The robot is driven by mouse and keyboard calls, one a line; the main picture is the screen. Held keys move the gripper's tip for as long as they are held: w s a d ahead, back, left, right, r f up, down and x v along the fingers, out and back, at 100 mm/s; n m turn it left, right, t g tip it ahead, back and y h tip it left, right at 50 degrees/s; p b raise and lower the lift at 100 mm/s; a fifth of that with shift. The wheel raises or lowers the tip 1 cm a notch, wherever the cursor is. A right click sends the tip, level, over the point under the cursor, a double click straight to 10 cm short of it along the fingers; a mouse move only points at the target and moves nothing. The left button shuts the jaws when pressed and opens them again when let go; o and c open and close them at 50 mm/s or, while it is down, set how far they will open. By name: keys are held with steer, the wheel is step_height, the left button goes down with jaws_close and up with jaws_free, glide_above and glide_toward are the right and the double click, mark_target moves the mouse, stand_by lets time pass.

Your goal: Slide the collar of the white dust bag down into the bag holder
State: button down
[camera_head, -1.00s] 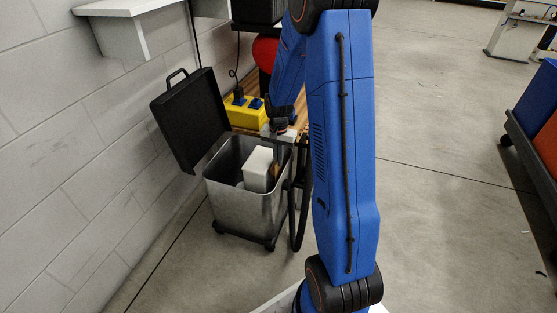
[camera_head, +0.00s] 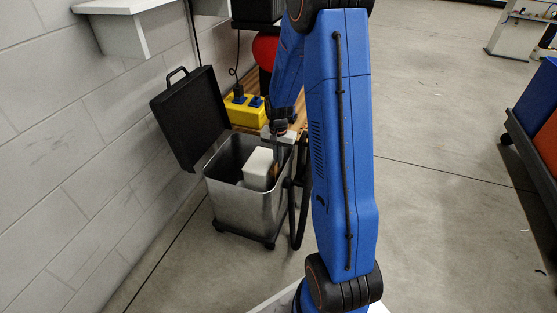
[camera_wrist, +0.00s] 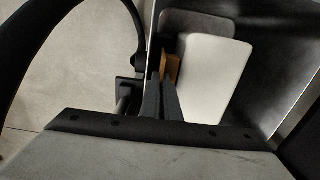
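The white dust bag (camera_head: 258,167) hangs inside the open metal bin, near its right wall; it also shows in the wrist view (camera_wrist: 211,80). Its tan collar (camera_wrist: 173,68) is at the bag's left side in the wrist view, close to the bin wall. My gripper (camera_wrist: 165,88) reaches down over the bin's rim, its dark fingers close together on the collar. In the head view my gripper (camera_head: 277,153) is partly hidden by the bin edge and my arm. The bag holder cannot be made out clearly; the collar and fingers cover the area by the wall.
The metal bin (camera_head: 240,205) stands on casters, its black lid (camera_head: 190,118) open toward the block wall. A black hose (camera_head: 297,215) runs beside the bin's right side. A yellow socket box (camera_head: 245,112) lies behind.

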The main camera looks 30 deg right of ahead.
steer(key=shift+f, duration=1.5)
steer(key=c, duration=1.9)
jaws_free()
steer(key=shift+f, duration=0.1)
steer(key=shift+c, duration=0.2)
step_height(320, 180, up, 17)
steer(key=s+a+r+n+t, duration=0.1)
steer(key=s+a+r+n, duration=0.1)
steer(key=s+a+r, duration=0.4)
steer(key=s+a+r+n+t, duration=0.1)
steer(key=s+a+r+n, duration=0.1)
steer(key=s, duration=0.6)
steer(key=s+a+r+n+t, duration=0.1)
steer(key=s+a+r+n, duration=0.2)
steer(key=s, duration=0.5)
steer(key=s+a+r+n+t, duration=0.1)
steer(key=s+a+r+n, duration=0.2)
steer(key=s, duration=0.5)
steer(key=shift+a+r+t, duration=0.2)
steer(key=shift+a+t, duration=0.2)
steer(key=shift+a, duration=0.45)
